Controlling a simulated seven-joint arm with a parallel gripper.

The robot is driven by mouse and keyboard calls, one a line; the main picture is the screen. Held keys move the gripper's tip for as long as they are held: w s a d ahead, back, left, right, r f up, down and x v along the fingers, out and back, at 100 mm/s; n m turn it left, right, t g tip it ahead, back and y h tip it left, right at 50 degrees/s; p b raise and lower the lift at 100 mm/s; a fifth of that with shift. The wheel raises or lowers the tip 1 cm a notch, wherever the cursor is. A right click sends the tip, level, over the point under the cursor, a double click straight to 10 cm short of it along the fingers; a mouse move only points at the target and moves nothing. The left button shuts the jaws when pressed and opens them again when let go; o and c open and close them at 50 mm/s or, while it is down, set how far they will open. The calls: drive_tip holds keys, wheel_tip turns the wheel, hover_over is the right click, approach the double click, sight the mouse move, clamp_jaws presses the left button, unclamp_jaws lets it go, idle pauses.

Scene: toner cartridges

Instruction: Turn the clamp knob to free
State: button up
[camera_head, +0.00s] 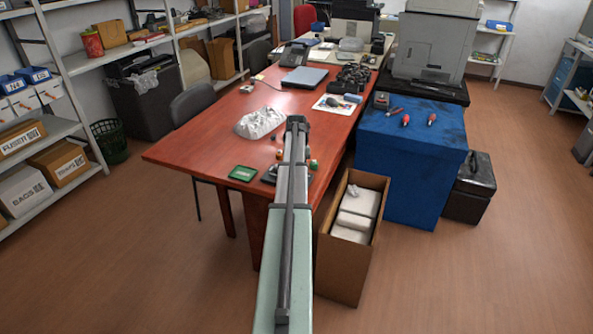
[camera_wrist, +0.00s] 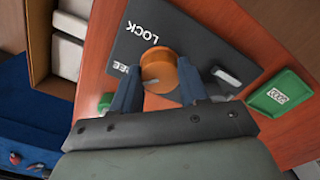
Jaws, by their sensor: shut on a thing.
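The clamp knob (camera_wrist: 158,68) is a round orange knob on a dark grey plate (camera_wrist: 185,35) in the wrist view. The plate carries the word LOCK in white and a second word, partly hidden, ending in "EE". My gripper (camera_wrist: 160,82) has its two blue fingers on either side of the knob, shut on it. A small light grey lever or bar (camera_wrist: 227,77) lies on the plate to the right of the knob. In the head view the plate (camera_head: 268,178) shows only in part beside my arm, and the arm hides the knob and fingers.
A green tray (camera_head: 243,173) lies left of the plate on the red table (camera_head: 190,150). Crumpled clear plastic (camera_head: 259,122) lies farther back. An open cardboard box (camera_head: 343,262) with white packages stands right of my arm. A blue-covered stand (camera_head: 420,150) holds red-handled tools.

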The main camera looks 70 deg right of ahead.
drive_tip(key=o, duration=1.1)
drive_tip(key=shift+c, duration=0.2)
wheel_tip(320, 180, up, 14)
drive_tip(key=shift+f, duration=0.1)
